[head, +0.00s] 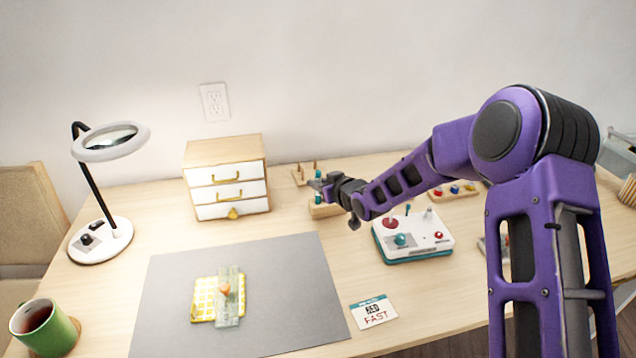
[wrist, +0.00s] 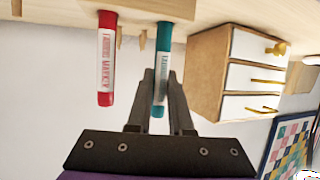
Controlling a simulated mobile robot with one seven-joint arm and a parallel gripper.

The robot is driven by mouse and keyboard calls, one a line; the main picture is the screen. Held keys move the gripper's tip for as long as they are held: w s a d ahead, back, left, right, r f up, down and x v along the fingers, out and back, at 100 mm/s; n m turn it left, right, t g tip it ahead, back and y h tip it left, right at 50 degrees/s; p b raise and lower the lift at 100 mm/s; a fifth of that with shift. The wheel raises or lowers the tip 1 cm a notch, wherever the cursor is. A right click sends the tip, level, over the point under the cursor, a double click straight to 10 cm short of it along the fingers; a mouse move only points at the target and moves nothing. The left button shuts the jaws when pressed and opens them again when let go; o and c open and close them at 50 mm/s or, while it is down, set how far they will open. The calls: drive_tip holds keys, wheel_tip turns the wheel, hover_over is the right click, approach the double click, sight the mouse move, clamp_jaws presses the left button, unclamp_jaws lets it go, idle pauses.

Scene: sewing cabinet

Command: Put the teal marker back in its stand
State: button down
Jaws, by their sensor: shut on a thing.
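The teal marker (wrist: 162,70) stands between the fingers of my gripper (head: 322,187), which is shut on it. In the head view the teal marker (head: 318,199) shows just below the fingers, over the light wooden stand (head: 326,211). In the wrist view, where the scene appears upside down, its end meets the edge of the stand (wrist: 135,7). I cannot tell how deep it sits in a hole. A red marker (wrist: 106,60) stands upright in the stand beside it, apart from my fingers.
A drawer cabinet (head: 227,178) stands left of the stand. A white control box (head: 412,236) is to the right, under my arm. A pegged wooden block (head: 301,175) is behind. A grey mat (head: 170,300), lamp (head: 100,240) and green mug (head: 62,332) are at left.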

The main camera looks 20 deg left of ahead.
drive_tip(key=shift+f, duration=0.65)
idle(0.8)
drive_tip(key=c, duration=0.7)
unclamp_jaws()
drive_tip(key=shift+c, duration=0.2)
drive_tip(key=shift+d+r, duration=0.1)
drive_tip(key=p+v, duration=0.2)
drive_tip(key=v, duration=1.5)
drive_tip(key=shift+d, duration=0.1)
